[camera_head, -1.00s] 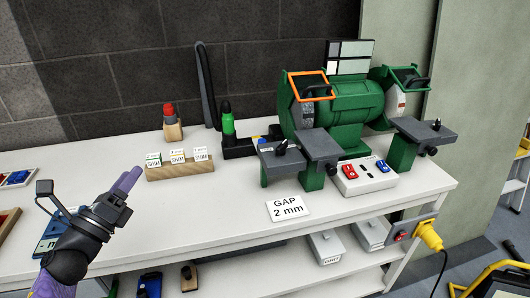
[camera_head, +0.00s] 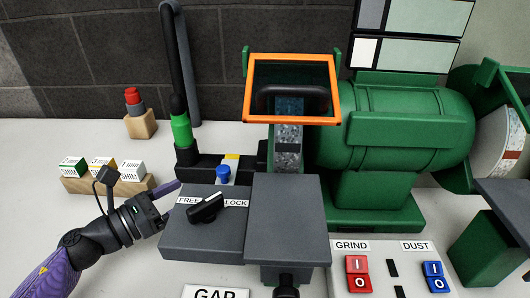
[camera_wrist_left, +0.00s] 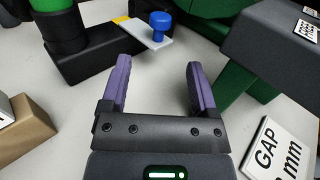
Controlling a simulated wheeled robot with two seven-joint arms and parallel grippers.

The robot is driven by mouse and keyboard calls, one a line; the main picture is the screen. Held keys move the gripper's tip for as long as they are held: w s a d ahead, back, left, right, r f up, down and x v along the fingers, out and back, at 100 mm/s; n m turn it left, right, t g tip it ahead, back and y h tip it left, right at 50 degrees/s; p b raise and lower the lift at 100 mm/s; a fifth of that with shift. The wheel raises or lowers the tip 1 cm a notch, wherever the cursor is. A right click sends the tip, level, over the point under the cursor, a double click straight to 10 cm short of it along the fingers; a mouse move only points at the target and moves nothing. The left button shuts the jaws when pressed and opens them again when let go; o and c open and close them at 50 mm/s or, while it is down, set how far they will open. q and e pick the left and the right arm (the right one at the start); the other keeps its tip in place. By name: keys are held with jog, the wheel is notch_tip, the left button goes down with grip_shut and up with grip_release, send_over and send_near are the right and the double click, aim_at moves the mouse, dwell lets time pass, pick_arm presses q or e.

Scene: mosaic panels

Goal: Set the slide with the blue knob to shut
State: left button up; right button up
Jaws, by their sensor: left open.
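The slide is a pale plate with a blue knob (camera_head: 223,173) on top and a yellow patch (camera_head: 232,157) behind it. It sits at the right end of a black block (camera_head: 196,168) at the foot of the hose with the green collar. In the left wrist view the blue knob (camera_wrist_left: 160,22) stands upright on its pale plate, ahead of the fingers and apart from them. My left gripper (camera_wrist_left: 155,68) is open and empty, its purple fingers spread. In the head view the left gripper (camera_head: 168,188) is left of the knob, by the grey rest's edge. My right gripper is not in view.
A grey rest with a FREE/LOCK lever (camera_head: 205,208) stands in front of the slide. The green grinder (camera_head: 395,130) with its orange-framed guard (camera_head: 292,118) is to the right. A wooden block with shims (camera_head: 105,184) lies left of the gripper.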

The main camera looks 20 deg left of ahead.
aim_at(223, 168)
pick_arm(q)
jog(key=shift+x, duration=0.8)
jog(key=b+x, duration=0.1)
jog(key=x, duration=0.7)
jog(key=shift+w+d, duration=0.2)
jog(key=shift+w, duration=0.15)
grip_shut()
dwell(0.3)
